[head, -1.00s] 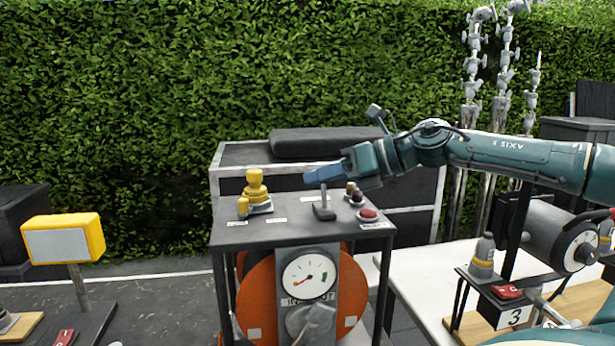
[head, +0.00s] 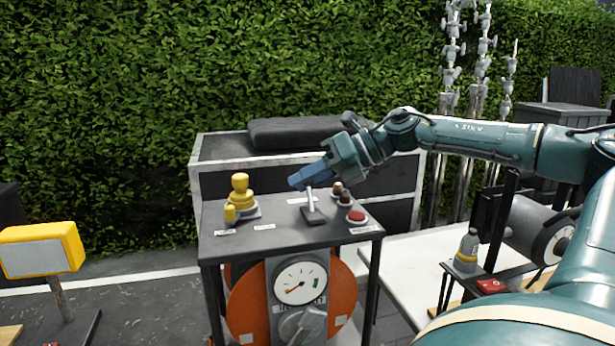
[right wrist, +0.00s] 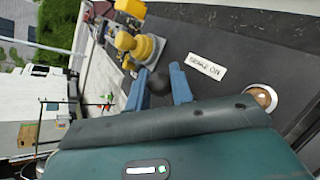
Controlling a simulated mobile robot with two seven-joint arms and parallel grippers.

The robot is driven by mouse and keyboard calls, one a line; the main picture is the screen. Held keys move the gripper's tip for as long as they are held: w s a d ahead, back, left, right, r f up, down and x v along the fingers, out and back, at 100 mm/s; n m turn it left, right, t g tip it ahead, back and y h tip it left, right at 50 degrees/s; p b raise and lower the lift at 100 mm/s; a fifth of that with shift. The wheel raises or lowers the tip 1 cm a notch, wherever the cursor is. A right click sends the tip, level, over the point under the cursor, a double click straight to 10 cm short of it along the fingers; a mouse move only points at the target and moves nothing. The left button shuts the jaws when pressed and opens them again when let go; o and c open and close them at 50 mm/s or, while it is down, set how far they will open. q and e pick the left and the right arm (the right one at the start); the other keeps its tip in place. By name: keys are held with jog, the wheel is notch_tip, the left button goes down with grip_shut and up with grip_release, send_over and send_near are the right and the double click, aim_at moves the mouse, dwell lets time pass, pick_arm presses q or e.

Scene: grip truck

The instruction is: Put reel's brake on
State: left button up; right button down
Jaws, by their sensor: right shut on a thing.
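The reel stand has a dark tabletop (head: 280,236) with a brake lever (head: 310,201) near its middle. The lever's pale shaft leans slightly left from a dark base. My right gripper (head: 307,178) is shut around the lever's top. In the right wrist view its blue fingers (right wrist: 160,88) stand on both sides of the lever's dark round knob (right wrist: 158,83). A white label reading "BRAKE ON" (right wrist: 207,67) lies on the tabletop beside the knob. The orange reel (head: 247,305) is below the tabletop, behind a gauge (head: 300,282). My left gripper is not in view.
A yellow knobbed control (head: 240,193) stands left of the lever. A dark case (head: 225,148) is behind. A yellow box on a post (head: 40,250) stands at left.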

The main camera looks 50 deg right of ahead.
jog(key=c, duration=1.3)
grip_release()
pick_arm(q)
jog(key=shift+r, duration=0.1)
pick_arm(e)
jog(key=shift+o, duration=0.2)
jog(key=shift+s+d+r, duration=0.1)
jog(key=shift+s+d, duration=0.05)
jog(key=shift+d, duration=0.1)
pick_arm(q)
jog(key=b, duration=0.1)
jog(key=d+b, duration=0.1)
jog(key=b, duration=0.1)
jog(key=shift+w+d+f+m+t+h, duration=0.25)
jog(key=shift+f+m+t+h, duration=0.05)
pick_arm(e)
jog(key=v, duration=1.2)
jog(key=shift+s+r, duration=0.15)
jog(key=shift+r, duration=0.05)
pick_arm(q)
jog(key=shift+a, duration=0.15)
pick_arm(e)
jog(key=shift+d, duration=0.1)
